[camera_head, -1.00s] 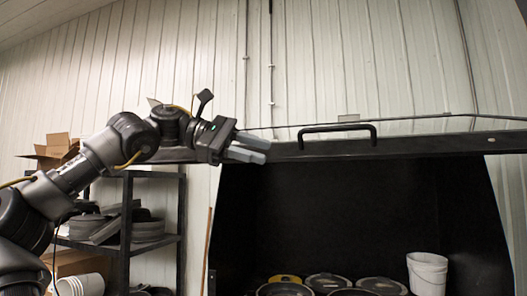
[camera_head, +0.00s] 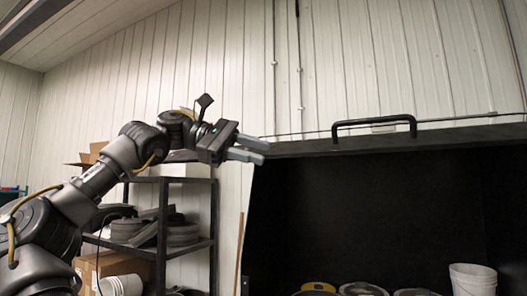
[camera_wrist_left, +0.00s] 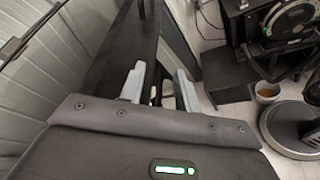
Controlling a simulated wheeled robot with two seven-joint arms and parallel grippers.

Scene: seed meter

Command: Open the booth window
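The booth (camera_head: 360,215) is a black box with a dark interior, at the right of the head view. A black bar (camera_head: 300,149) runs along its top front edge and carries a black handle (camera_head: 374,124). The opening below the bar shows the interior; whether a clear pane fills it I cannot tell. My left gripper (camera_head: 250,150) is level with the bar's left end, left of the handle and apart from it. In the left wrist view its two grey fingers (camera_wrist_left: 160,86) are spread with nothing between them. My right gripper is out of view.
A black shelf (camera_head: 160,180) with dark round parts stands behind my left arm. Several round pots (camera_head: 362,289) and a white bucket (camera_head: 472,279) are low in the booth. The left wrist view shows a small cup (camera_wrist_left: 267,92) and a round grey base (camera_wrist_left: 292,128) at right.

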